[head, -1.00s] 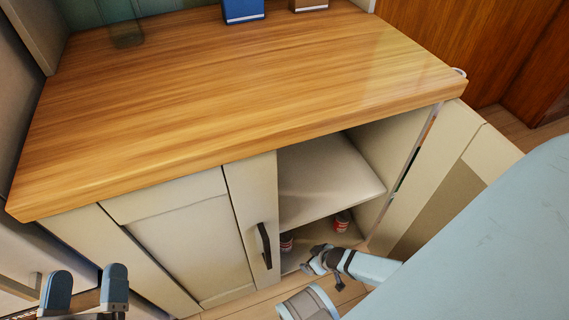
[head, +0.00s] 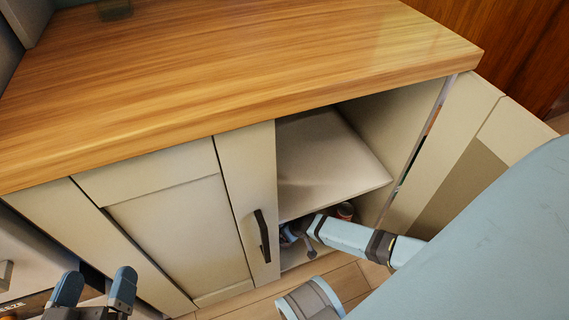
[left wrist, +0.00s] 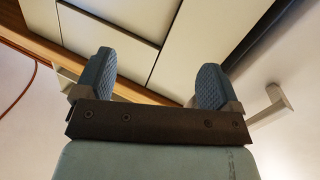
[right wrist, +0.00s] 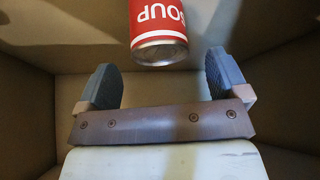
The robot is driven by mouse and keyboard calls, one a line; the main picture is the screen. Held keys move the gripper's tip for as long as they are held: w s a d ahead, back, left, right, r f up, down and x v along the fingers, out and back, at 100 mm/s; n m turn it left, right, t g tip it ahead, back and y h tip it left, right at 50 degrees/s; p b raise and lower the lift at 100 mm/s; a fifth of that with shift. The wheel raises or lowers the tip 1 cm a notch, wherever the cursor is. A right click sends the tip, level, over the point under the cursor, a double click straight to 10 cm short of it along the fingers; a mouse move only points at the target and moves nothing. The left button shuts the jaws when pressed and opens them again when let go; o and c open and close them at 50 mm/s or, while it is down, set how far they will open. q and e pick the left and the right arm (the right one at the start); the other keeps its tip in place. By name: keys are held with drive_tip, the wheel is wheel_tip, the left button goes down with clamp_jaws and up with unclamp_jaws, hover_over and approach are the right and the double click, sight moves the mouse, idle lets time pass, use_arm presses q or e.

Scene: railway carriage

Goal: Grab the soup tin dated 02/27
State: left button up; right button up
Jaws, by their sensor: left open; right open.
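A red and white soup tin (right wrist: 158,28) fills the top middle of the right wrist view, its label reading "SOUP" upside down. No date on it can be read. My right gripper (right wrist: 160,64) is open, with the tin ahead of it, in line with the gap and not gripped. In the head view my right gripper (head: 296,236) reaches into the lower cabinet space, partly hidden.
The cabinet has a wooden top (head: 240,70), an inner shelf (head: 325,165) above my right gripper, and an open door (head: 450,150) on the right. A closed door (head: 180,235) with a dark handle (head: 262,236) stands left of the opening.

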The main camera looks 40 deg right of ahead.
drive_tip(key=b+x, duration=0.2)
drive_tip(key=x, duration=0.1)
drive_tip(key=shift+s+f, duration=0.25)
drive_tip(key=shift+f, duration=0.05)
drive_tip(key=shift+w+f+b, duration=0.35)
drive_tip(key=shift+f+b, duration=0.1)
drive_tip(key=shift+b, duration=0.55)
drive_tip(key=shift+w, duration=0.1)
use_arm(q)
drive_tip(key=w+m, duration=0.1)
drive_tip(key=w+a+m+t+h, duration=0.1)
drive_tip(key=m, duration=0.1)
drive_tip(key=shift+w+a+t, duration=0.2)
drive_tip(key=shift+t, duration=0.1)
drive_tip(key=shift+f, duration=0.1)
use_arm(e)
drive_tip(key=c, duration=1.2)
drive_tip(key=shift+r, duration=0.1)
